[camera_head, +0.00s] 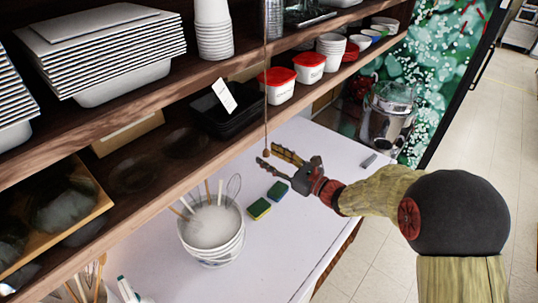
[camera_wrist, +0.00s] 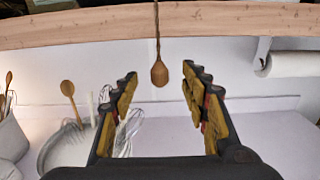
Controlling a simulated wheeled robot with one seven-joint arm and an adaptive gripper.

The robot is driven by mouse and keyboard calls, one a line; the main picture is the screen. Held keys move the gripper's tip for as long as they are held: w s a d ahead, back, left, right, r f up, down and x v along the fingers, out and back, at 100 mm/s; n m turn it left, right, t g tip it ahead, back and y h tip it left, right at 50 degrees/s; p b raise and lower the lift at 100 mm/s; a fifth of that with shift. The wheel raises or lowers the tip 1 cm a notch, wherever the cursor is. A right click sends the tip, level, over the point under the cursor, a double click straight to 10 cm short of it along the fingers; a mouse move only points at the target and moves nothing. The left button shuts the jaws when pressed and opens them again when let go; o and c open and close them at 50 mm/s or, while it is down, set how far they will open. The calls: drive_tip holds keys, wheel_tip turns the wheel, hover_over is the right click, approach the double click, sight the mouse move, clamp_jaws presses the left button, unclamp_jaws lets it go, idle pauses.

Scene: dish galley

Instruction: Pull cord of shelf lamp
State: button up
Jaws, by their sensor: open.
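The lamp cord (camera_head: 266,100) hangs down in front of the shelf in the head view and ends in a small brown wooden pull. In the wrist view the wooden pull (camera_wrist: 159,72) hangs on the cord (camera_wrist: 157,30) between the two fingers, a little above centre. It appears beyond or level with the fingertips; I cannot tell its exact depth. My gripper (camera_head: 268,156) is open and points left at the cord's lower end. It also shows in the wrist view (camera_wrist: 160,85), with a wide gap and nothing gripped. The lamp itself is not visible.
The wooden shelf edge (camera_head: 180,165) runs just behind the cord, above the white counter (camera_head: 315,205). A white bowl (camera_head: 212,240) with a whisk and utensils stands below. Sponges (camera_head: 260,209) lie on the counter. Red-lidded tubs (camera_head: 277,86) stand on the shelf.

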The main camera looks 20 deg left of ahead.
drive_tip(key=v, duration=0.8)
idle(0.4)
idle(0.4)
